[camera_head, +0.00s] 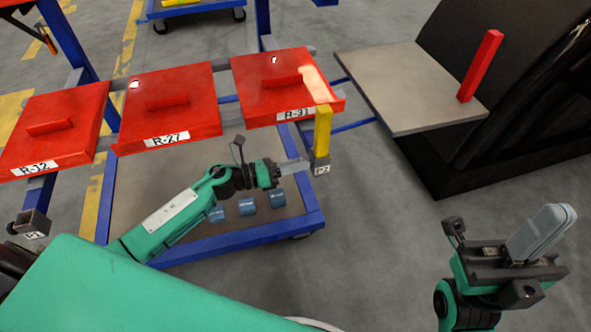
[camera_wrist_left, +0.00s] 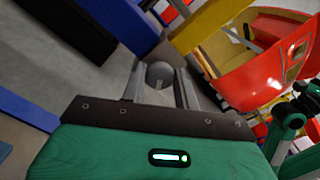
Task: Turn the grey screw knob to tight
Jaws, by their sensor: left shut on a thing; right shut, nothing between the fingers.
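The grey screw knob (camera_wrist_left: 160,74) is a round ball between the fingers of my left gripper in the left wrist view. My left gripper (camera_head: 296,167) is shut on it, beside the foot of the yellow post (camera_head: 322,132) with the P2 label (camera_head: 321,170). In the head view the knob itself is hidden or too small to make out. My right gripper (camera_head: 541,230) is shut and empty at the lower right, over the floor, far from the knob.
Red panels R-12 (camera_head: 60,120), R-27 (camera_head: 180,105) and R-31 (camera_head: 290,85) lie on a blue-framed cart (camera_head: 313,217). Blue cylinders (camera_head: 247,206) sit on its lower shelf. A grey board (camera_head: 400,90) with a red upright bar (camera_head: 481,65) stands at the right. Open floor lies between.

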